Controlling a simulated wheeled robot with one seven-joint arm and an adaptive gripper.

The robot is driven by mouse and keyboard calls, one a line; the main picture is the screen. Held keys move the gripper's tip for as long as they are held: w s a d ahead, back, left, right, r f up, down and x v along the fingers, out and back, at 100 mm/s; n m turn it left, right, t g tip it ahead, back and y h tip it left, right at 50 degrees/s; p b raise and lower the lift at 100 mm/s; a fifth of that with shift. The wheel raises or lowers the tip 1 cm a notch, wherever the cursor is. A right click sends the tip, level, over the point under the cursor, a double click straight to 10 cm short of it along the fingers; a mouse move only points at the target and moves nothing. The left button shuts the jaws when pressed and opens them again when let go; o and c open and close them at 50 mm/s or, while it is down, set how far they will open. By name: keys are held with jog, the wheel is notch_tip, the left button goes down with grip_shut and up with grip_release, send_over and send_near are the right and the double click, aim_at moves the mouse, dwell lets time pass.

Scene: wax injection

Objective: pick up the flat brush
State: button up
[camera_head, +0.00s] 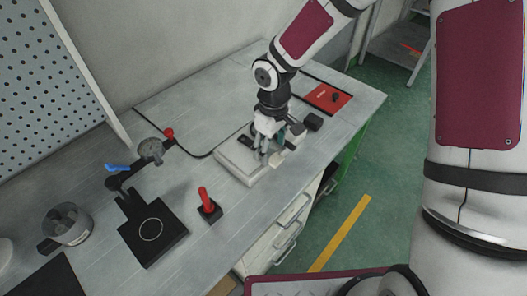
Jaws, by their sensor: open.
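My gripper (265,150) points down over a pale grey flat block or tray (233,163) on the workbench. Its fingers are apart. A small teal and dark item (281,136) shows right beside the fingers, partly hidden by them. I cannot tell whether it is the flat brush. No other thing in view can be clearly made out as the brush. I cannot tell whether the fingers touch anything on the tray.
A red-handled tool in a black holder (209,208), a black press with a round plate (152,229), a metal pot (67,224) and a small black block (313,122) stand on the bench (178,190). A red panel (327,98) lies behind.

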jog(key=shift+f, duration=1.25)
jog(key=c, duration=1.2)
jog(key=shift+c, duration=0.2)
jog(key=shift+r, duration=0.15)
